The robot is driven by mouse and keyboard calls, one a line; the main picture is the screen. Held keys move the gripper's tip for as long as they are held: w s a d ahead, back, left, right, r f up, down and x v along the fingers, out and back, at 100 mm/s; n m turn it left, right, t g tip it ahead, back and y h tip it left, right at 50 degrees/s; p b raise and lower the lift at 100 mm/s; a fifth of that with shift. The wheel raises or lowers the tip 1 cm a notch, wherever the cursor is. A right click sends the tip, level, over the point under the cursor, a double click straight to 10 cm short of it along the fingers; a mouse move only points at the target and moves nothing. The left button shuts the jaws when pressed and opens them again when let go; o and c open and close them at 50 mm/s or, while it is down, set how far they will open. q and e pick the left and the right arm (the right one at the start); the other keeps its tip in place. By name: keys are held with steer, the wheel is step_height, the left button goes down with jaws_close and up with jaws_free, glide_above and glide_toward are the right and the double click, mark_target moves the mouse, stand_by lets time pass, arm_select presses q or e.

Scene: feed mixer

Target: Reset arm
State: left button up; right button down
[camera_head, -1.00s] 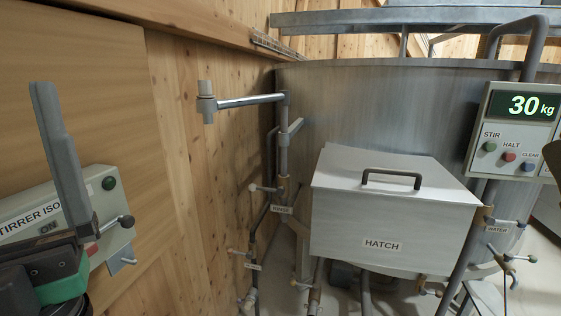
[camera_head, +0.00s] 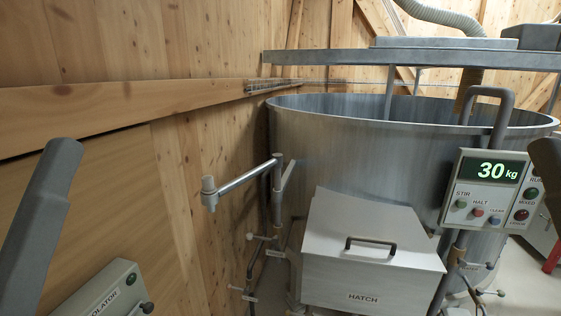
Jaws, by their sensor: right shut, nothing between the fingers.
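A dark grey part of my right gripper (camera_head: 546,165) shows at the right edge, cut off by the frame. It is shut and empty. A grey bar of my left gripper (camera_head: 38,225) stands up slanted at the left edge, in front of the wooden wall. The rest of it is outside the frame, so its jaws cannot be judged. Neither gripper visibly holds anything. The mixer tub (camera_head: 370,135) stands at centre right, with the closed hatch (camera_head: 365,268) on its front. The control panel (camera_head: 488,190) reads 30 kg.
The isolator box (camera_head: 100,290) is on the wall at lower left. A pipe arm (camera_head: 240,181) juts left from the tub's side. A curved grey tube (camera_head: 500,110) rises above the panel. A metal beam (camera_head: 340,57) crosses above the tub.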

arm_select(q)
step_height(320, 180, up, 15)
steer(key=p, duration=1.1)
steer(key=shift+r, duration=0.15)
arm_select(e)
step_height(320, 180, up, 15)
steer(key=shift+r, duration=0.1)
